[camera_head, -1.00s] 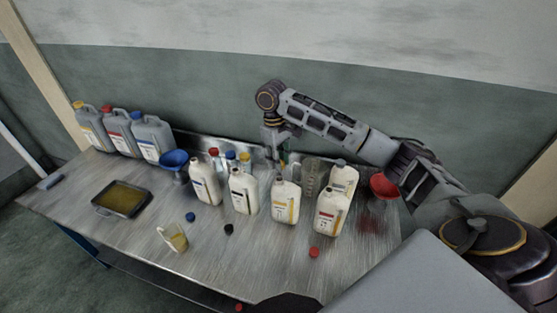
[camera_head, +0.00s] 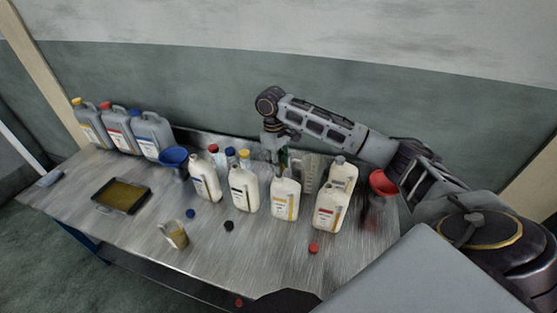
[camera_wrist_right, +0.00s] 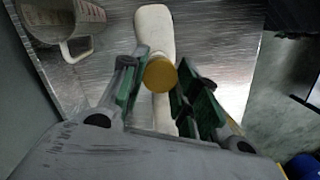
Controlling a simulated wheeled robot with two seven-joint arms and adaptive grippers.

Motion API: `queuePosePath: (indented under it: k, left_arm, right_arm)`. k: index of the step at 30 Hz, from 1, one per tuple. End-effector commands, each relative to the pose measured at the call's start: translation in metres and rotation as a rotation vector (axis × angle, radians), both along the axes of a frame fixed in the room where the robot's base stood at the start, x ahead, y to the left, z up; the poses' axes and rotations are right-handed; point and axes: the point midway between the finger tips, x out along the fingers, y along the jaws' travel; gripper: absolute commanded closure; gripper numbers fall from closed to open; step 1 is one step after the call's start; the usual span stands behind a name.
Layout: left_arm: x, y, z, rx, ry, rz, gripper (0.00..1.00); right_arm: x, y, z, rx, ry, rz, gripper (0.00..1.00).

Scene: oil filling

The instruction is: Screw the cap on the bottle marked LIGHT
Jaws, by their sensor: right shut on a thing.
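My right gripper (camera_head: 281,168) is behind the row of white bottles, near the top of the bottle with a yellow label (camera_head: 285,203). In the right wrist view, my right gripper (camera_wrist_right: 160,80) is shut on a yellow cap (camera_wrist_right: 160,73), held between its green fingertips. A white bottle (camera_wrist_right: 154,28) lies directly below the cap in that view. The cap hides its neck, so I cannot tell whether the two touch. The word LIGHT cannot be read on any label. My left gripper is not in view.
More white bottles (camera_head: 243,190) stand alongside, with a red funnel (camera_head: 382,183) to the right. A clear measuring jug (camera_wrist_right: 68,25) stands close by. Loose blue (camera_head: 190,213), black (camera_head: 228,226) and red (camera_head: 313,249) caps lie in front. An oil tray (camera_head: 122,196) sits at left.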

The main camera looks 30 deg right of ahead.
Motion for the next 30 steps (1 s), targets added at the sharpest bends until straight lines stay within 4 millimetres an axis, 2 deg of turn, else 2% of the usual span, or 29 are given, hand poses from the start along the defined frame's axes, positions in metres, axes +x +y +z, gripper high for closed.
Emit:
queuePosePath:
  k: [10,30]
  left_arm:
    - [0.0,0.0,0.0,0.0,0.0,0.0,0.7]
    - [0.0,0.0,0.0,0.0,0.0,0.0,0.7]
  right_arm:
    - [0.0,0.0,-0.016,0.0,0.0,0.0,0.76]
    - [0.0,0.0,-0.019,-0.001,0.0,0.0,0.76]
